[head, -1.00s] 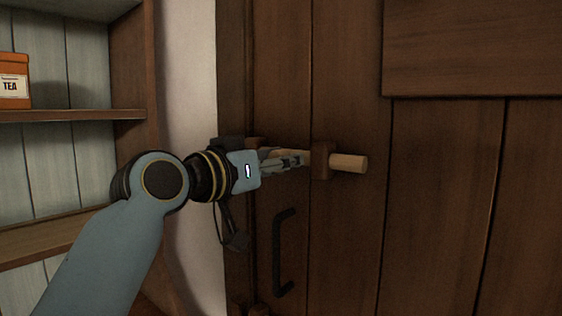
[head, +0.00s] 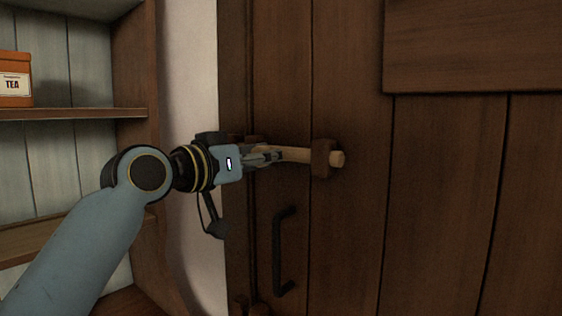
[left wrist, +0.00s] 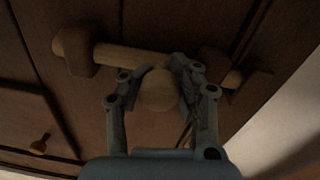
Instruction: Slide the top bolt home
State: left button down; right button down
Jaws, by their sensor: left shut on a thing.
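The top bolt (head: 290,154) is a pale wooden rod lying level across the dark plank door. It runs through a brown bracket (head: 321,158), and a short end sticks out on the right. My left gripper (head: 270,155) is shut on the bolt's round knob (left wrist: 160,90), left of that bracket. In the left wrist view the rod passes behind the fingers between the bracket (left wrist: 76,50) and a second bracket (left wrist: 212,62). Beyond the second bracket a pale piece of rod shows by a dark block (left wrist: 252,86) near the door's edge. Its exact tip is unclear. My right gripper is out of view.
A black pull handle (head: 283,252) is on the door below the bolt. An open shelf unit (head: 70,114) with an orange tea tin (head: 14,84) stands at the left. A strip of pale wall lies between shelf and door. The door right of the bolt is clear.

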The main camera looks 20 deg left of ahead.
pick_arm(q)
jog(key=shift+w+a+f, duration=0.15)
jog(key=shift+w+a, duration=0.05)
jog(key=shift+a, duration=0.2)
jog(key=shift+d, duration=0.15)
jog(key=c, duration=1.5)
grip_release()
jog(key=o, duration=0.6)
jog(key=shift+s+a, duration=0.15)
jog(key=shift+a, duration=0.3)
jog(key=shift+d, duration=0.15)
jog(key=v, duration=1.2)
